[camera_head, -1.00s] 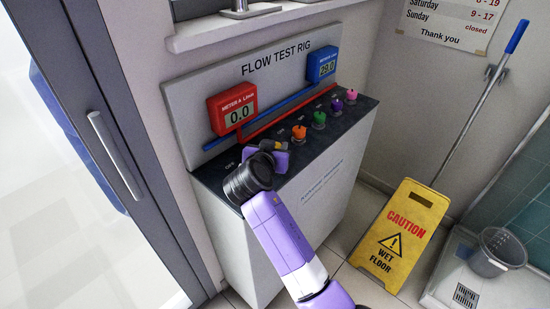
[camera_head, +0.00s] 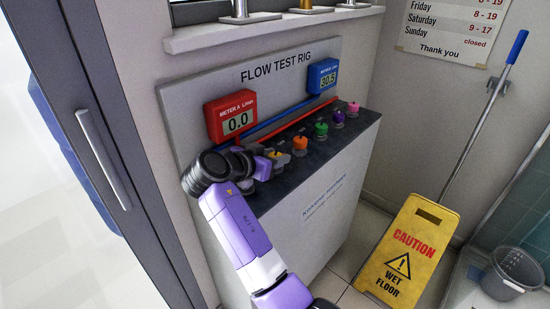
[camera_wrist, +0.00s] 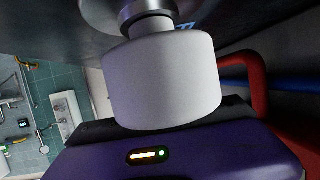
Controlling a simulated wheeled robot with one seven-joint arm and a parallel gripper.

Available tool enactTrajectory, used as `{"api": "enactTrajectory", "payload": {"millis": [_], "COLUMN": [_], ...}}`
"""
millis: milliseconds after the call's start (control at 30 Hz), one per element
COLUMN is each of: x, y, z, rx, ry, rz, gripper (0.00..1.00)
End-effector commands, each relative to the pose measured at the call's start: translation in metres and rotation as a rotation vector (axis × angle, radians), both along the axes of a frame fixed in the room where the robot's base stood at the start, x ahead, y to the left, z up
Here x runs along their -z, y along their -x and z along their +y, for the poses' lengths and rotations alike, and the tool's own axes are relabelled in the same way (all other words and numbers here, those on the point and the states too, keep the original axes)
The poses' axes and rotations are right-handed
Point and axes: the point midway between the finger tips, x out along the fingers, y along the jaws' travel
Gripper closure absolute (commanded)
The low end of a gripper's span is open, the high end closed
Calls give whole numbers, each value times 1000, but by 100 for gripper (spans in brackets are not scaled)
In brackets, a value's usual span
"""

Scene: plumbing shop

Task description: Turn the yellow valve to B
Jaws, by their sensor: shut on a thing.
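In the wrist view a pale white-grey knob (camera_wrist: 162,82) on a metal stem fills the middle, right against my purple gripper body (camera_wrist: 180,156). My gripper is shut on this pale knob, not on the yellow valve.
Orange (camera_head: 300,143), green (camera_head: 321,130), purple (camera_head: 338,117) and pink (camera_head: 353,108) valves stand in a row to the right. Red meter A (camera_head: 231,119) reads 0.0; blue meter B (camera_head: 323,77) reads 30.5. A caution sign (camera_head: 407,248) stands on the floor right of the rig.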

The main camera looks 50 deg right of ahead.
Motion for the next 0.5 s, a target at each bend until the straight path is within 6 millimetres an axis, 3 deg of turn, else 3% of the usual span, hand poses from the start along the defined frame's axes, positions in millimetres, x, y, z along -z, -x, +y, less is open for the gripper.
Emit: {"api": "enactTrajectory", "payload": {"millis": [167, 200, 300, 500], "x": [0, 0, 0, 0], "y": [-1, -1, 0, 0], "z": [0, 0, 0, 0], "rx": [-3, -3, -2, -2], "ry": [-1, -1, -1, -1], "rz": [0, 0, 0, 0], "gripper": [100, 59, 41, 41]}}
